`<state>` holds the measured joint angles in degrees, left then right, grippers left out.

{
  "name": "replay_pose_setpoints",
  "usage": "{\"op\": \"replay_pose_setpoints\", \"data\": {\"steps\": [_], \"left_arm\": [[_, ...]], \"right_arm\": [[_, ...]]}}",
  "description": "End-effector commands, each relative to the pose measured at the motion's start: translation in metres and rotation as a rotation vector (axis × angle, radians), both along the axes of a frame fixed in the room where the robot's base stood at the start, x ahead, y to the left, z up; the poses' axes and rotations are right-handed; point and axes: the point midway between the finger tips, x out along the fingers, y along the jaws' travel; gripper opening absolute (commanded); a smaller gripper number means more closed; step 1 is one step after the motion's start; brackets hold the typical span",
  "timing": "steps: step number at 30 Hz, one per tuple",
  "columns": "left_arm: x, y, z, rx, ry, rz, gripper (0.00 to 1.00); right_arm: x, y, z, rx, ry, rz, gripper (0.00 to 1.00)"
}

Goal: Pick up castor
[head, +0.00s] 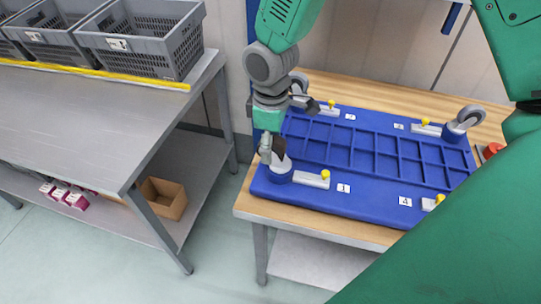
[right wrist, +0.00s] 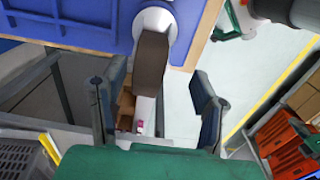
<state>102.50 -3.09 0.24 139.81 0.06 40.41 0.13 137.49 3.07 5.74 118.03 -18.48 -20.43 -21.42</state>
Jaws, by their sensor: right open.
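The castor (head: 279,149) nearest my right gripper has a dark wheel and a pale fork. It stands in a round blue holder at the fixture's front left corner, by the label 1. My right gripper (head: 269,134) is just above it, pointing down. In the right wrist view the castor wheel (right wrist: 152,60) lies between the two open fingers (right wrist: 158,75), with a gap on each side. The gripper is empty. Other castors stand at the back right corner (head: 466,118) and back left (head: 299,82), the latter partly hidden by my arm. My left gripper is out of view.
The blue fixture (head: 345,203) has yellow-knobbed clamps and lies on a wooden table (head: 240,207). A grey metal bench (head: 95,125) with grey crates (head: 140,40) stands at left. An open cardboard box (head: 163,198) is on its lower shelf. Orange totes (right wrist: 290,145) show in the wrist view.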

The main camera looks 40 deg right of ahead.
Motion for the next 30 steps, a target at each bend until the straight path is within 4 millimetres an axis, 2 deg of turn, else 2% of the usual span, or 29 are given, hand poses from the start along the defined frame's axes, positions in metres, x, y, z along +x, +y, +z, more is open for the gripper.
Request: {"op": "replay_pose_setpoints", "data": {"steps": [8,17,22,30], "left_arm": [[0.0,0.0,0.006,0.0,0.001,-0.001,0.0],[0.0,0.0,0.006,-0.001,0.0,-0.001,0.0],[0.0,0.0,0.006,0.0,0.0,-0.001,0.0],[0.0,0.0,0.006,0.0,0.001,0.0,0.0]], "right_arm": [[0.004,-0.011,-0.043,0.008,0.004,-0.002,0.55],[0.003,-0.003,-0.045,0.001,0.001,-0.002,0.55],[0.004,0.001,-0.044,-0.003,0.0,-0.001,0.0],[0.005,-0.002,-0.045,0.007,-0.003,0.0,0.0]]}}
